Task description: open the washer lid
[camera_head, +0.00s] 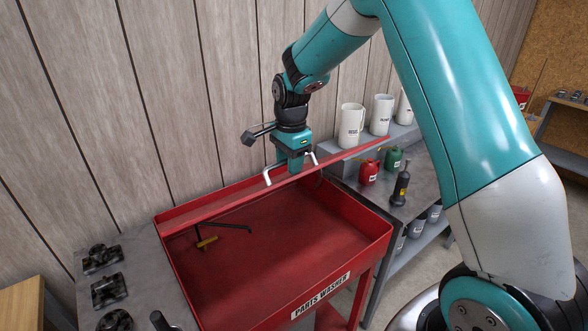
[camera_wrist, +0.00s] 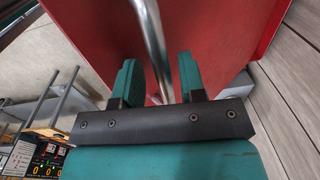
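The red parts washer (camera_head: 340,277) shows in the head view with its basin uncovered. Its red lid (camera_head: 350,153) is raised at the back by the wall and is seen nearly edge-on. A silver bar handle (camera_head: 268,178) is on the lid. My gripper (camera_head: 293,168) is at the handle, pointing down. In the wrist view, the handle bar (camera_wrist: 150,30) runs between the two teal fingers of my gripper (camera_wrist: 160,72), with gaps visible beside it. The red lid surface (camera_wrist: 215,30) fills the background there. The fingers look apart, not pressed on the bar.
A black tool with a yellow part (camera_head: 206,242) is in the basin. Metal parts (camera_head: 108,290) lie on the left bench. A right-hand bench carries white jugs (camera_head: 351,125), a red can (camera_head: 368,172), a green can (camera_head: 393,158) and a dark bottle (camera_head: 401,187). A panelled wall stands close behind.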

